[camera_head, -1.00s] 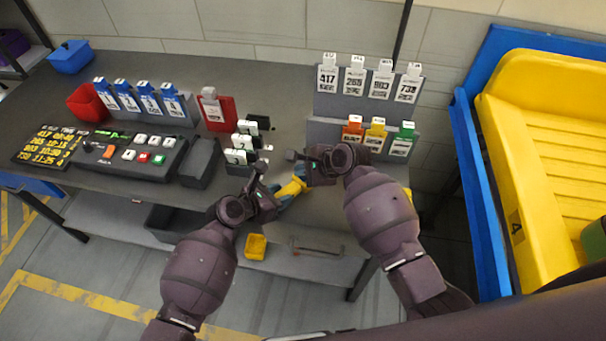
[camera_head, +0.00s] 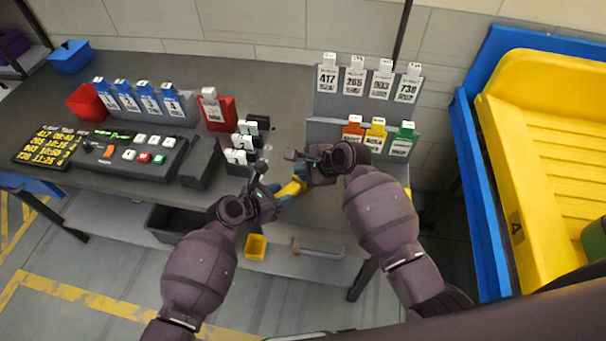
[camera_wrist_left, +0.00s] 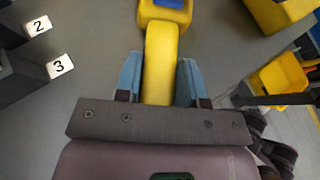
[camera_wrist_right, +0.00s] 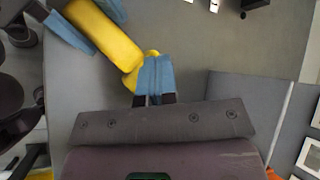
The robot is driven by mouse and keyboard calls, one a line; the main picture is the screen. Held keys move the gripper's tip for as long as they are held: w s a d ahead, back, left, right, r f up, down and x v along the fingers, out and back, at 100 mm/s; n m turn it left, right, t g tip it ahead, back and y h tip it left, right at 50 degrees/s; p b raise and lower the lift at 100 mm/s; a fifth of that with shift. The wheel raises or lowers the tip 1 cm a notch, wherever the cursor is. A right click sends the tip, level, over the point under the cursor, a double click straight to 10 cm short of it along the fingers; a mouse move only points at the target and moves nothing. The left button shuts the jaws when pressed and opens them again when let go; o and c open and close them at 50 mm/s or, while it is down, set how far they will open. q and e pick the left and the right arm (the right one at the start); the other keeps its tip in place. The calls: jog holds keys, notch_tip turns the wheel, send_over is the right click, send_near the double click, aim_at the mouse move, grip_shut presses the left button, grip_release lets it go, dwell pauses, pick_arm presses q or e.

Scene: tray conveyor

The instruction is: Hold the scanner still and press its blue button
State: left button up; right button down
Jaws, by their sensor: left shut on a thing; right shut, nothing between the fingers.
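The yellow scanner (camera_head: 293,187) is held above the front edge of the grey table. My left gripper (camera_head: 281,195) is shut on its yellow handle; in the left wrist view the blue fingers lie on both sides of the handle (camera_wrist_left: 160,65). A blue patch (camera_wrist_left: 172,3) shows on the scanner's head at the top edge of that view; I cannot tell if it is the button. My right gripper (camera_wrist_right: 155,75) is shut and empty, its blue fingertips at the scanner's head (camera_wrist_right: 133,78). They hide part of the head, and I cannot tell whether they touch it.
Black numbered holders (camera_head: 243,148) stand on the table behind the grippers. A grey rack with coloured tags (camera_head: 363,137) is behind the right gripper. A control panel (camera_head: 135,152) lies to the left. A small yellow bin (camera_head: 256,246) is below the table edge.

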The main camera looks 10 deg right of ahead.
aim_at(303, 177)
jog(key=shift+r, duration=0.45)
jog(key=shift+r, duration=2.5)
pick_arm(q)
jog(key=o, duration=0.8)
